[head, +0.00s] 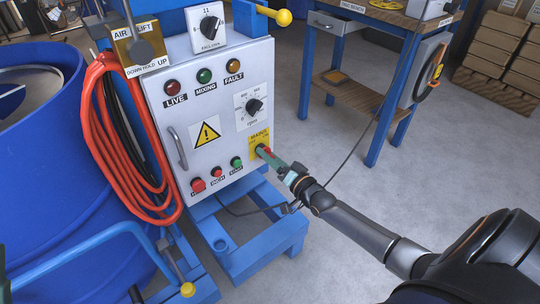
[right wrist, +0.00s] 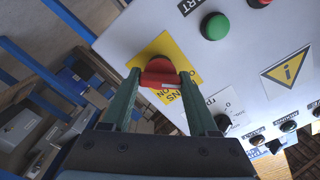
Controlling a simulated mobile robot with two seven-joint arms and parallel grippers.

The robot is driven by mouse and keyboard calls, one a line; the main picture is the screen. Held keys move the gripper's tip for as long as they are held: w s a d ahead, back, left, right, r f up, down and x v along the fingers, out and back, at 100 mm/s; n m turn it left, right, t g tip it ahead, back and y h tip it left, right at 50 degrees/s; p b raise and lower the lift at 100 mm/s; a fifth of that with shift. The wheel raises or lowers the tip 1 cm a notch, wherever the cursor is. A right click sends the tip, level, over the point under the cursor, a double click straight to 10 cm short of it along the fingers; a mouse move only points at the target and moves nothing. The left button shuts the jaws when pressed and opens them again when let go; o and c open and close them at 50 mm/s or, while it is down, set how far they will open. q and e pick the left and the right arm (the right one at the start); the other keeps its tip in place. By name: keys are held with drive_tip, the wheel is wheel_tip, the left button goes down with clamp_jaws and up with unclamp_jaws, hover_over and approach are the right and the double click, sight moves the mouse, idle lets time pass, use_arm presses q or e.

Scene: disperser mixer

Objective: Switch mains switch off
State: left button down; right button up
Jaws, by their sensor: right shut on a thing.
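The mains switch is a red rotary knob on a yellow plate (head: 258,138) at the lower right of the grey control panel (head: 212,102). In the right wrist view the red knob (right wrist: 159,72) sits between the two green fingertips of my right gripper (right wrist: 160,82), which is shut on it. Part of the word "ON" shows on the plate below the knob there. In the head view my right gripper (head: 272,158) reaches the plate from the lower right and hides most of the knob. I cannot read the knob's exact setting. My left gripper does not show.
Red, green and amber lamps, a speed dial (head: 253,106) and push buttons (head: 217,171) share the panel. A black selector (head: 209,25) is above. Orange hose (head: 95,130) hangs left, beside a blue vessel (head: 75,210). A blue-legged bench (head: 340,75) stands right; floor between is open.

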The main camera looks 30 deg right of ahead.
idle(0.3)
drive_tip(key=o, duration=1.4)
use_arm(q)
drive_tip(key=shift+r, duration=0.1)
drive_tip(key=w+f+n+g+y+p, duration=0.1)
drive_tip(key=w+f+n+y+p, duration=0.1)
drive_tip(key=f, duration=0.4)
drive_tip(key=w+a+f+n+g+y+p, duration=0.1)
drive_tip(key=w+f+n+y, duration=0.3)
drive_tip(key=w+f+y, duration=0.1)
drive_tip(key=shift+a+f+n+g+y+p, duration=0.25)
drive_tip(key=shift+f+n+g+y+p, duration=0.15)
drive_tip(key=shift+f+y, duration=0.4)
use_arm(e)
drive_tip(key=shift+s+d, duration=0.15)
drive_tip(key=shift+s, duration=1.95)
drive_tip(key=shift+s+d, duration=0.2)
drive_tip(key=shift+s, duration=1.85)
drive_tip(key=shift+s+d, duration=0.15)
drive_tip(key=shift+s, duration=1.95)
